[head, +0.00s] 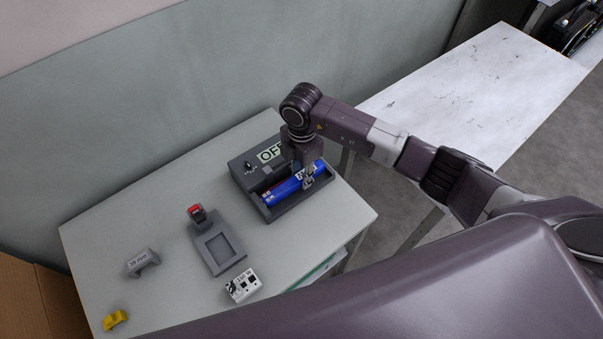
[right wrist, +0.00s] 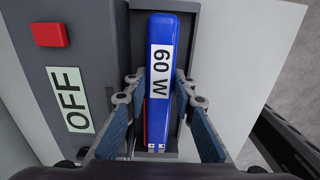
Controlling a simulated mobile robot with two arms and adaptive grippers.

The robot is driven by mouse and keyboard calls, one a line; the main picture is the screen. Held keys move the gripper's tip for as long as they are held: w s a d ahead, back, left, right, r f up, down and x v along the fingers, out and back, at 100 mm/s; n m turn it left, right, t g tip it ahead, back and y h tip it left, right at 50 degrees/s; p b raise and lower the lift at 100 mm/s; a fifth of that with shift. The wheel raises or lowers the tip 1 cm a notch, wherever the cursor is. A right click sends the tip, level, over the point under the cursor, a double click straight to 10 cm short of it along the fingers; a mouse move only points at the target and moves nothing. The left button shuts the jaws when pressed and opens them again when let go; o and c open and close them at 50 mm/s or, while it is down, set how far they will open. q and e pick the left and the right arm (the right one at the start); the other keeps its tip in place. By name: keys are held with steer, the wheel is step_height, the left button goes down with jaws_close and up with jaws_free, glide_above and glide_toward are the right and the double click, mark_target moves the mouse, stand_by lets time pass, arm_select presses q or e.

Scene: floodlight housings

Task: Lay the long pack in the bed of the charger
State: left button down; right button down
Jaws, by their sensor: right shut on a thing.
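The long pack (head: 284,189) is a blue bar with a white "60 W" label, which shows in the right wrist view (right wrist: 160,70). My right gripper (head: 308,179) points down and is shut on the pack, one finger on each long side. The pack lies lengthwise over the bed of the grey charger (head: 278,215), within its walls. I cannot tell whether it touches the bed floor. The charger's "OFF" label (right wrist: 70,100) and red button (right wrist: 50,34) are beside the bed. My left gripper is not in view.
On the light table (head: 165,215) are a grey holder with a red part (head: 222,262), a white labelled block (head: 242,286), a grey "28 mm" piece (head: 142,262) and a yellow piece (head: 115,320). The charger is near the table's right edge. A second, bare table (head: 480,95) stands behind.

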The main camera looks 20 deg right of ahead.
steer(key=shift+f+b, duration=0.45)
steer(key=shift+f, duration=0.25)
stand_by(0.3)
steer(key=c, duration=1.5)
jaws_free()
steer(key=shift+c, duration=0.2)
steer(key=shift+r, duration=0.1)
steer(key=shift+r, duration=0.35)
step_height(320, 180, up, 11)
steer(key=shift+s, duration=0.2)
